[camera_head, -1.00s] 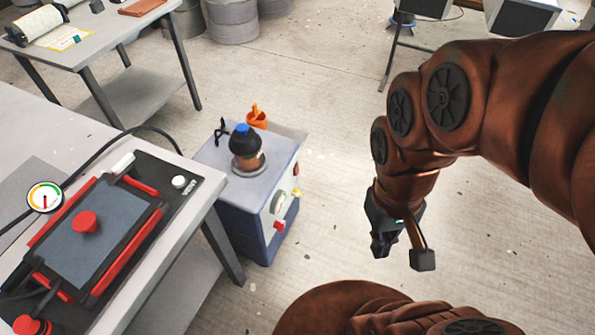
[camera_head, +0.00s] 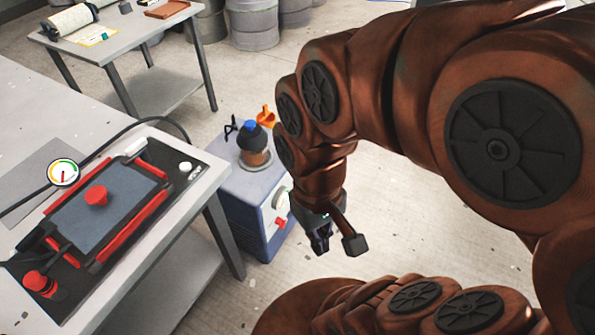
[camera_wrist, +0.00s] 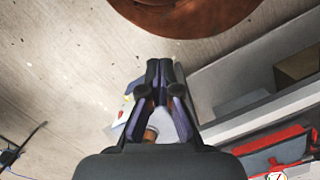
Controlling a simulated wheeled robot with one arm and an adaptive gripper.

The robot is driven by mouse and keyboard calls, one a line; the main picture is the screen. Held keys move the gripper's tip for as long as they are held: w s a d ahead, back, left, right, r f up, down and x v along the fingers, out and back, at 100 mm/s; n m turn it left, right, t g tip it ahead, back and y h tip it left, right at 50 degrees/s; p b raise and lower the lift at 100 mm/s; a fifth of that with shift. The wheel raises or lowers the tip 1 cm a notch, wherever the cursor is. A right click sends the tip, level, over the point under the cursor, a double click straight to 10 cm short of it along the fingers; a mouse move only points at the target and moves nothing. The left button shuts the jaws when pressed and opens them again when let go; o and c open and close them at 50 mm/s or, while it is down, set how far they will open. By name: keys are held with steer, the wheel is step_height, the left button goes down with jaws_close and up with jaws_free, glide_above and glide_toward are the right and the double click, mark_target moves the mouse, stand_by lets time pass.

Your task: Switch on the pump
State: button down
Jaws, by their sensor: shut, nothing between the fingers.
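The pump (camera_head: 248,195) is a blue and grey box on the floor beside the workbench. A dark cap with a blue top (camera_head: 252,138) and an orange part stand on it. Its pale front panel (camera_head: 274,208) carries a red switch (camera_head: 281,222) and a white round knob. My gripper (camera_head: 320,248) is shut and empty, pointing down, just right of the pump's front panel and apart from it. In the wrist view the closed fingers (camera_wrist: 160,75) cover much of the pump, and a small red part (camera_wrist: 121,114) shows left of them.
A workbench (camera_head: 205,195) at left bears a black and red mould (camera_head: 108,205), a gauge (camera_head: 63,173) and a black hose. A second table (camera_head: 125,38) and grey drums (camera_head: 252,25) stand behind. Open floor lies behind and right of the pump.

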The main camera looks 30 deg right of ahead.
steer(key=w+a+f+m+y+b, duration=0.3)
steer(key=w+f+b, duration=0.3)
steer(key=w+b, duration=0.1)
steer(key=w+a+f+m+y+b, duration=0.3)
steer(key=w+a+f+y+b, duration=0.1)
steer(key=w+f+b, duration=0.25)
steer(key=w+d+f+m+t+y+b, duration=0.25)
steer(key=w+d+f+m+b, duration=0.2)
steer(key=w, duration=0.35)
steer(key=w+d+f+m+t+y+b, duration=0.1)
steer(key=w+d+f+m+y+b, duration=0.2)
steer(key=w+f+b, duration=0.4)
steer(key=w+d+f+m+t+b, duration=0.3)
steer(key=w+d+f+m+b, duration=0.15)
steer(key=d, duration=0.35)
steer(key=w+d+f+m+t+b, duration=0.35)
steer(key=d+f, duration=0.25)
steer(key=d, duration=0.2)
steer(key=d+f+m+t+h+b, duration=0.2)
steer(key=d+f+m+t+b, duration=0.1)
steer(key=d+f, duration=0.4)
steer(key=d+f+m+t+h+b, duration=0.2)
steer(key=d+f+m, duration=0.3)
steer(key=d, duration=0.7)
step_height(320, 180, down, 3)
steer(key=shift+s+r+t+b, duration=0.15)
steer(key=shift+s+t+b, duration=0.25)
steer(key=shift+t+b, duration=0.1)
